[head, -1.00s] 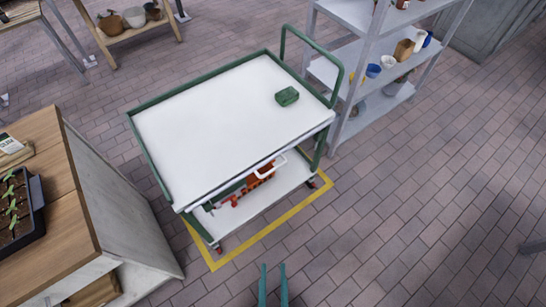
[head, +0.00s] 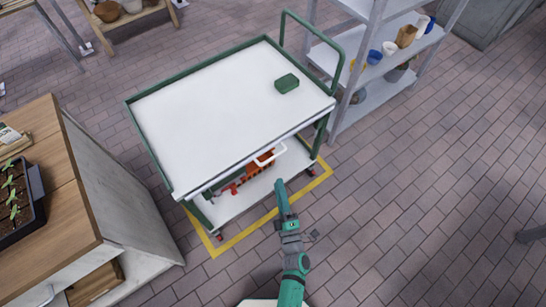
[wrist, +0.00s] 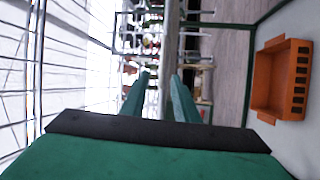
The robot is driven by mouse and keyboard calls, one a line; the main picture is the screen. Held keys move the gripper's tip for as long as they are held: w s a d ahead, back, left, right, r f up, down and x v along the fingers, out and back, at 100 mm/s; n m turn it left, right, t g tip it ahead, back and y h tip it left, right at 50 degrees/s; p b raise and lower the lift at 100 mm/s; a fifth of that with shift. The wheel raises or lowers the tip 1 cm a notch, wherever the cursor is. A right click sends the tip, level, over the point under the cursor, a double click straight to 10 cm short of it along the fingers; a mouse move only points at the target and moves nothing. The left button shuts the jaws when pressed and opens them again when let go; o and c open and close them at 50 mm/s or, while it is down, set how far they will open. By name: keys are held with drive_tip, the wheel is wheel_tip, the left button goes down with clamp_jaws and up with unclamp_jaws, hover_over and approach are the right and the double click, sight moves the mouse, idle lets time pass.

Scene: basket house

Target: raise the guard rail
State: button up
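The cart (head: 215,120) has a white top with a green raised rim on its back and sides. My gripper (head: 280,184) is in front of the cart, just below the handle in the head view. In the wrist view the two teal fingers (wrist: 160,85) stand apart. A pale grey bar (wrist: 171,45) shows between them; I cannot tell if they touch it.
A green block (head: 287,84) lies on the cart top. An orange crate (wrist: 281,78) sits on the lower shelf. A grey shelf unit (head: 375,75) stands at the right and a wooden bench (head: 75,235) at the left.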

sight(273, 157)
drive_tip(key=shift+n, duration=0.5)
drive_tip(key=x, duration=1.2)
drive_tip(key=shift+w+f, duration=0.15)
drive_tip(key=shift+f, duration=0.05)
drive_tip(key=c, duration=0.7)
clamp_jaws()
